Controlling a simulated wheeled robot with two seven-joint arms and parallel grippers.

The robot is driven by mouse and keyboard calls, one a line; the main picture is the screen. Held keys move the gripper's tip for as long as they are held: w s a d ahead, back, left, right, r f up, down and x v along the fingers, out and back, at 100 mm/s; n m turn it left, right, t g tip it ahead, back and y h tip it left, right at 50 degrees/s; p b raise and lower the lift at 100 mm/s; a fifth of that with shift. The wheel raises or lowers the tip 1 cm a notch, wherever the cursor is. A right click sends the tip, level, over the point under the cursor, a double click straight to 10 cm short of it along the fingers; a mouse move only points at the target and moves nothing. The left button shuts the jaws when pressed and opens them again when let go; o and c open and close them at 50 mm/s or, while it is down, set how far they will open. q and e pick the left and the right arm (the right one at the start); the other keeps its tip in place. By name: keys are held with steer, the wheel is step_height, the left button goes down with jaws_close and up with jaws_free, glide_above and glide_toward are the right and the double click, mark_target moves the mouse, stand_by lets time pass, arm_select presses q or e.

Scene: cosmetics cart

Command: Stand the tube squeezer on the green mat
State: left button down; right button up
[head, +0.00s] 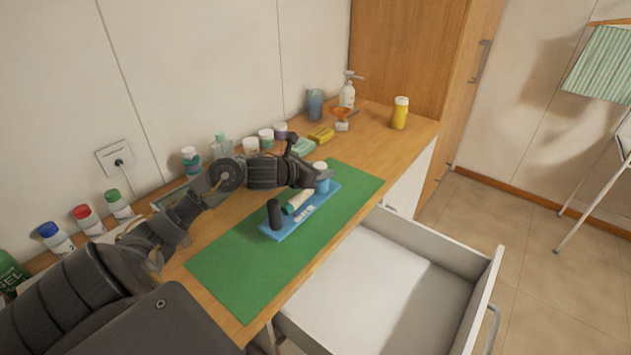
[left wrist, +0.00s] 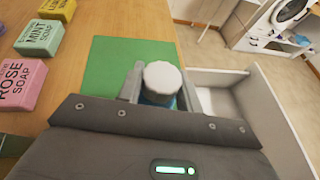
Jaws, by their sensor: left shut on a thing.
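The green mat (head: 235,274) lies flat on the wooden counter; it also shows in the left wrist view (left wrist: 104,78). A long blue tray (head: 282,229) lies on it, with an upright black cylinder (head: 274,214) at its near end and a pale tube with a teal end (head: 298,201) in the middle. My left gripper (head: 317,181) is at the far end, shut on a blue container with a white cap (left wrist: 162,78). The container looks upright; whether it touches the tray is hidden. I cannot tell which piece is the tube squeezer. My right gripper is not in view.
An open white drawer (head: 375,280) juts out below the counter's front edge. Soaps, including a yellow one (head: 321,134), and jars line the back. A pump bottle (head: 347,95) and yellow bottle (head: 399,113) stand at the far end. The mat's near part is bare.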

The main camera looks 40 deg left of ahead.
arm_select(q)
steer(key=shift+a+f, duration=0.6)
steer(key=shift+f, duration=0.1)
steer(key=f, duration=0.1)
steer(key=f+p, duration=0.1)
steer(key=f, duration=0.1)
steer(key=shift+w+a+p, duration=0.1)
steer(key=shift+a+p, duration=0.15)
steer(key=shift+p, duration=0.15)
steer(key=shift+f, duration=0.25)
steer(key=shift+f, duration=0.2)
steer(key=c, duration=0.9)
jaws_free()
steer(key=shift+c, duration=0.2)
steer(key=shift+r, duration=0.15)
